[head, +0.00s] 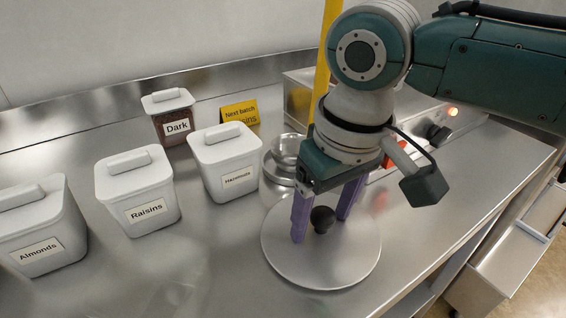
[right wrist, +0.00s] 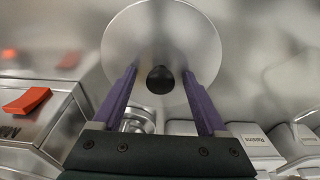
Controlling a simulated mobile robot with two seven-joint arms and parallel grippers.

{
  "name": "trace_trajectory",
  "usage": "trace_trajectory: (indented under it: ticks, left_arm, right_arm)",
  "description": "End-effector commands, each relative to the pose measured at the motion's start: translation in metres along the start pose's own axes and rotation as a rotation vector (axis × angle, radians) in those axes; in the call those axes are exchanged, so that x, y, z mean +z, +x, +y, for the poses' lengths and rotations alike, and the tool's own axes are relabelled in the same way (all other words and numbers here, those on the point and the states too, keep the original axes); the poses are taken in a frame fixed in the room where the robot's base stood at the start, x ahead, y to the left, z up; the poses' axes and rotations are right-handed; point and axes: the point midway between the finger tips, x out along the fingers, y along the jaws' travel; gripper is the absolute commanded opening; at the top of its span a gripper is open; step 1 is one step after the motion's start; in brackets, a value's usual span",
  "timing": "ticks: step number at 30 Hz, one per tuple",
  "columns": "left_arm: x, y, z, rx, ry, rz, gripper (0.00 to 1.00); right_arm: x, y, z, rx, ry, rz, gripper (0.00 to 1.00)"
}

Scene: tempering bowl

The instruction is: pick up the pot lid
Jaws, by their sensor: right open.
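The pot lid (head: 338,268) is a round, flat metal disc with a black knob (head: 322,219) at its middle. It lies on the steel counter at the right of the head view. My right gripper (head: 322,228) reaches down over it with purple fingers, open, one on each side of the knob and apart from it. The right wrist view shows the lid (right wrist: 188,38) ahead and its knob (right wrist: 160,80) between the two spread fingers. Whether the fingertips touch the lid is hard to tell. My left gripper is not in view.
Labelled white containers for almonds (head: 40,225), raisins (head: 137,190) and hazelnuts (head: 225,160) stand left of the lid. A clear container labelled Dark (head: 170,116) and a yellow sign (head: 239,112) stand behind. A metal pot (head: 282,160) is just behind my gripper.

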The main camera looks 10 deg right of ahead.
Motion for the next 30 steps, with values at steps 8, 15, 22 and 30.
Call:
trace_trajectory:
  ticks: [8, 15, 22, 30]
  left_arm:
    - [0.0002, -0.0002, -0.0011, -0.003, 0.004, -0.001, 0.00]
    - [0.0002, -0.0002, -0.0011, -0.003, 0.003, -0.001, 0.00]
    - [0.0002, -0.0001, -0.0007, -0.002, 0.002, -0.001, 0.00]
    - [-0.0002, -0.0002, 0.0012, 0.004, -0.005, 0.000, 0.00]
  right_arm:
    - [-0.0001, -0.0007, -0.0003, -0.001, 0.000, 0.000, 0.59]
    - [-0.0001, -0.0008, -0.0002, 0.000, 0.000, 0.000, 0.32]
    - [-0.0001, -0.0008, -0.0002, 0.000, 0.000, 0.001, 0.06]
    - [-0.0001, -0.0009, -0.0002, 0.000, 0.000, 0.001, 0.00]
